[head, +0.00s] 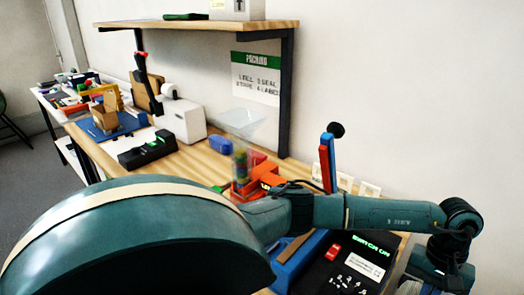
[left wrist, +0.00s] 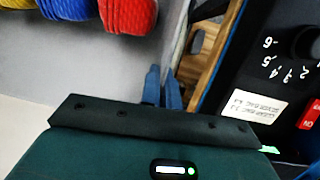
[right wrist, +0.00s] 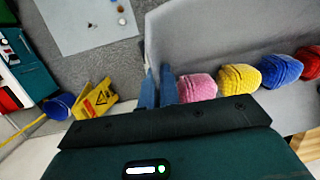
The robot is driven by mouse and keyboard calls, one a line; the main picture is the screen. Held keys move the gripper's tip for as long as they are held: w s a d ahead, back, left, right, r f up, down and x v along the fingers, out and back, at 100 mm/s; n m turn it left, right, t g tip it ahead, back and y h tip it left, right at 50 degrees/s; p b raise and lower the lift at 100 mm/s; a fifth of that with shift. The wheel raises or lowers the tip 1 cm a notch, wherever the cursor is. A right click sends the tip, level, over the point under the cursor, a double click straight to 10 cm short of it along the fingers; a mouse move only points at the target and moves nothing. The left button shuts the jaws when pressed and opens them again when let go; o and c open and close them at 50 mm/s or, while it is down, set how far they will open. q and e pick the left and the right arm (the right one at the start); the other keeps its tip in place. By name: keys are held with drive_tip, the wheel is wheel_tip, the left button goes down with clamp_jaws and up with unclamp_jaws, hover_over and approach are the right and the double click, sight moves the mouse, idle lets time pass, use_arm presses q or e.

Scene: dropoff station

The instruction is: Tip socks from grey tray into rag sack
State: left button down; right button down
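The grey tray (left wrist: 105,65) shows in the left wrist view with rolled socks in it: yellow (left wrist: 18,3), blue (left wrist: 68,8) and red (left wrist: 127,14). The right wrist view shows the tray (right wrist: 215,40) with pink (right wrist: 196,87), yellow (right wrist: 239,78), blue (right wrist: 280,70) and red (right wrist: 310,61) socks in a row. My left gripper (left wrist: 162,90) appears shut on one tray wall. My right gripper (right wrist: 157,88) appears shut on another wall, near the pink sock. The head view hides tray and grippers behind my arms. I cannot make out the rag sack.
A wooden bench (head: 190,160) holds a white device (head: 180,120), a black box (head: 147,150), an orange fixture (head: 258,180) and a black control panel (head: 345,265). A shelf (head: 200,24) hangs above. A yellow floor sign (right wrist: 97,98) and blue bucket (right wrist: 57,106) stand on the floor.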

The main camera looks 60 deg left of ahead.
idle(0.4)
use_arm(q)
drive_tip(key=shift+f+g+h, duration=0.4)
drive_tip(key=shift+f+g, duration=0.1)
drive_tip(key=shift+g, duration=0.5)
use_arm(e)
drive_tip(key=shift+w+a+r+g+h, duration=0.15)
drive_tip(key=shift+r+g, duration=0.1)
drive_tip(key=shift+g, duration=0.25)
drive_tip(key=shift+w+d+r+g+h, duration=0.1)
drive_tip(key=shift+r+g+h, duration=0.1)
drive_tip(key=shift+g, duration=0.3)
use_arm(q)
drive_tip(key=shift+s, duration=0.1)
use_arm(e)
drive_tip(key=shift+s, duration=0.1)
drive_tip(key=shift+r, duration=0.1)
